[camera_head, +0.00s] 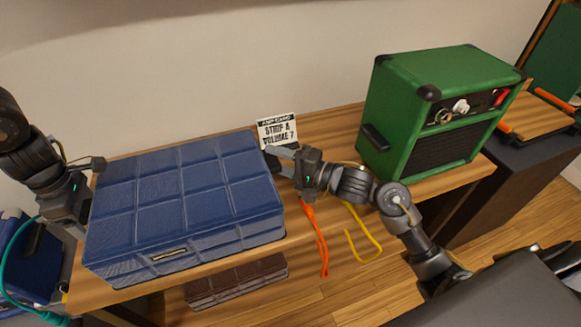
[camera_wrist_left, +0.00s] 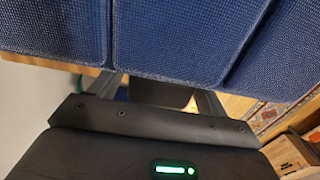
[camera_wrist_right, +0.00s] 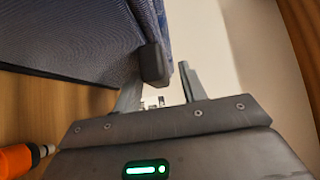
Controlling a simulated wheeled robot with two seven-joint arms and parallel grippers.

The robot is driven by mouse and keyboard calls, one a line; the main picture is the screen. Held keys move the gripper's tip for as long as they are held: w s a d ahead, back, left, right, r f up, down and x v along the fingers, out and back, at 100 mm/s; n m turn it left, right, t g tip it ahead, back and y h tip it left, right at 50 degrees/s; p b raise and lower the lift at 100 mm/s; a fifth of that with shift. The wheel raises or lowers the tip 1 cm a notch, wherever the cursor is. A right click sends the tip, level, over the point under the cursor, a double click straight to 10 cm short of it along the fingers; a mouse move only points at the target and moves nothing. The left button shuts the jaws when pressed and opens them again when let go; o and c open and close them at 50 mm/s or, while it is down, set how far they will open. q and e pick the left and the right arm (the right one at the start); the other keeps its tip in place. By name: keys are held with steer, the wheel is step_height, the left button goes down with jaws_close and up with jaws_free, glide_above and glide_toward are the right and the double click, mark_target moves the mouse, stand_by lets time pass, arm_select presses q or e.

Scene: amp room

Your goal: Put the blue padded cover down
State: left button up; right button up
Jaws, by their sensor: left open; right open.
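The blue padded cover (camera_head: 185,205) is a large quilted box shape resting on the wooden bench (camera_head: 330,130), at the left in the head view. My left gripper (camera_head: 88,180) is at its left side, and the cover's quilted side (camera_wrist_left: 180,40) fills the top of the left wrist view. My right gripper (camera_head: 282,158) is at its right back corner. In the right wrist view, my right gripper (camera_wrist_right: 168,75) has its fingers apart, close to the cover (camera_wrist_right: 70,35). Whether either gripper touches the cover is unclear.
A green amplifier (camera_head: 435,115) stands on the bench to the right, with a small sign (camera_head: 277,130) at the back. An orange cable (camera_head: 318,240) and a yellow cable (camera_head: 362,240) hang over the front edge. A dark brown padded case (camera_head: 237,282) sits below the bench.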

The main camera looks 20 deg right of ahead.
arm_select(q)
step_height(320, 180, up, 12)
steer(key=shift+f, duration=0.1)
arm_select(e)
steer(key=v, duration=1.2)
stand_by(0.4)
